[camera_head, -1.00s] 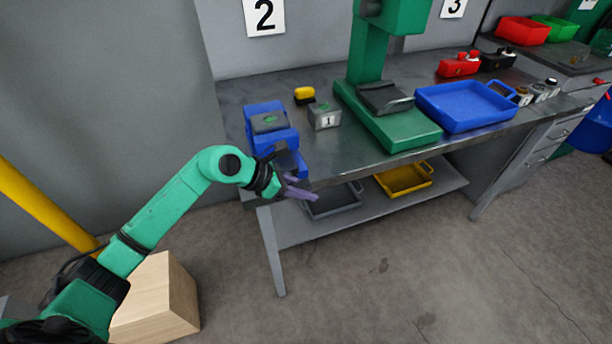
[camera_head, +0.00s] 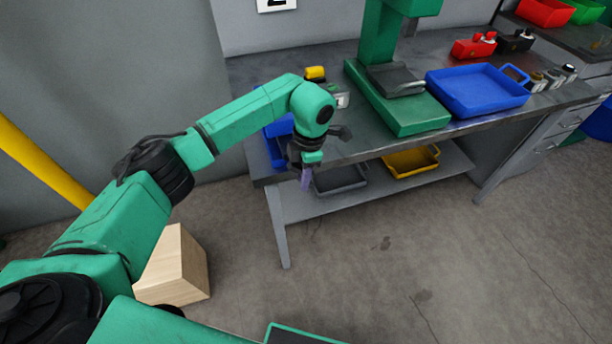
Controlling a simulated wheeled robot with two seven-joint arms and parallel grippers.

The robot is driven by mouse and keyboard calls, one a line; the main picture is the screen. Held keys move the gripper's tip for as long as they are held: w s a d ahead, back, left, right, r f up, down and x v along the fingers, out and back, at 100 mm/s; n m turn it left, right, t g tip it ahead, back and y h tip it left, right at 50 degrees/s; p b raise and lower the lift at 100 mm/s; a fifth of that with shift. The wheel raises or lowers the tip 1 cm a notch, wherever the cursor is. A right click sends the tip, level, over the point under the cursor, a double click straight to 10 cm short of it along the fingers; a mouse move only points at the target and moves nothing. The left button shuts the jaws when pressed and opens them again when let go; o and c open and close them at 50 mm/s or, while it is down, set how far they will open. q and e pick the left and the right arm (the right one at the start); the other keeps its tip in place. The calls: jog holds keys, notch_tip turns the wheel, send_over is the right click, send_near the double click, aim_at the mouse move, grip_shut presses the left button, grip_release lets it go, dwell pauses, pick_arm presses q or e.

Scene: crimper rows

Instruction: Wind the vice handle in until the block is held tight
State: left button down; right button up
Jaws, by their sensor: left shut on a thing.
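The blue vice (camera_head: 278,150) stands at the left front corner of the grey workbench (camera_head: 345,143). My left arm crosses in front of it and hides most of it, including its jaws and any block between them. My left gripper (camera_head: 305,176) is at the bench's front edge, on the vice's near side, pointing down. It is shut on the vice handle, which is mostly hidden by the gripper; a short purple piece shows at its lower end. My right gripper is not in view.
A green press (camera_head: 405,112) and a blue tray (camera_head: 478,92) stand right of the vice. A yellow-topped item (camera_head: 315,73) is behind my arm. Below are a dark tray (camera_head: 340,181) and a yellow tray (camera_head: 411,162). A wooden box (camera_head: 176,268) stands on the floor; the floor in front is open.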

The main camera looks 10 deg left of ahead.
pick_arm(q)
jog(key=g+y, duration=0.1)
jog(key=y, duration=0.1)
jog(key=a+g+y, duration=0.1)
jog(key=s+g+y, duration=0.1)
jog(key=y, duration=0.1)
jog(key=shift+a+r+g+y+b, duration=0.1)
jog(key=shift+a+g+y+b, duration=0.1)
jog(key=shift+g+y+b, duration=0.15)
dwell(0.5)
jog(key=c, duration=0.7)
grip_release()
